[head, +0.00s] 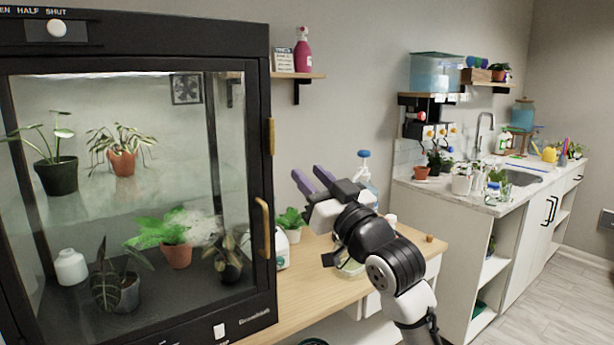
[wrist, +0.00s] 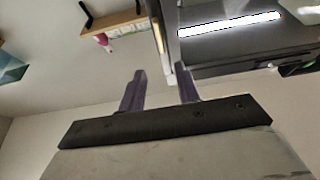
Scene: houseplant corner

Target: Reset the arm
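My gripper (head: 312,181) is raised above the wooden bench, in front of the wall and to the right of the glass plant cabinet (head: 262,150). Its two purple fingers stand apart with nothing between them. In the wrist view the gripper (wrist: 160,85) also shows both fingers parted and empty. That view appears upside down, with the wall shelf (wrist: 112,27) and the lit cabinet (wrist: 230,45) near the top. My arm is bent and reaches up from the lower right in the head view.
The wooden bench (head: 290,295) holds a small potted plant (head: 290,222) and a clear bottle with a blue cap (head: 364,170) close behind my gripper. A sink counter (head: 490,205) with several pots stands at the right.

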